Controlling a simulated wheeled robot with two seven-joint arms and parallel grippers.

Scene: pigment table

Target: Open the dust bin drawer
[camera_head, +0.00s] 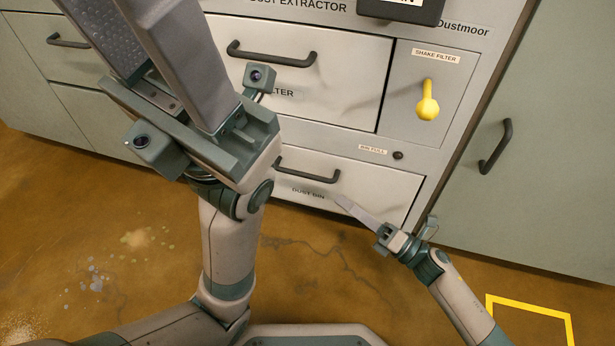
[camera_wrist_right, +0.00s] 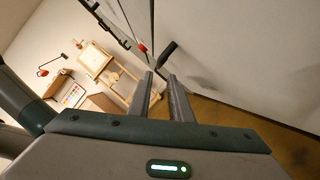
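The dust bin drawer (camera_head: 380,190) is the low pale front labelled "DUST BIN". It looks shut, flush with the cabinet. Its dark bar handle (camera_head: 308,165) is partly hidden at the left by my left arm. My right gripper (camera_head: 340,200) points at the drawer front, just below and right of the handle in the head view, apart from it. In the right wrist view its two fingers (camera_wrist_right: 162,80) stand apart with nothing between them; a dark handle (camera_wrist_right: 167,52) shows just beyond the tips. My left gripper (camera_head: 150,60) is large at upper left; its tips are out of frame.
Above are a larger filter drawer with a bar handle (camera_head: 270,55) and a yellow shake-filter lever (camera_head: 428,100). A grey cabinet door (camera_head: 545,120) stands at right. The brown floor (camera_head: 330,250) before the drawer is clear. An easel (camera_wrist_right: 95,60) shows in the wrist view.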

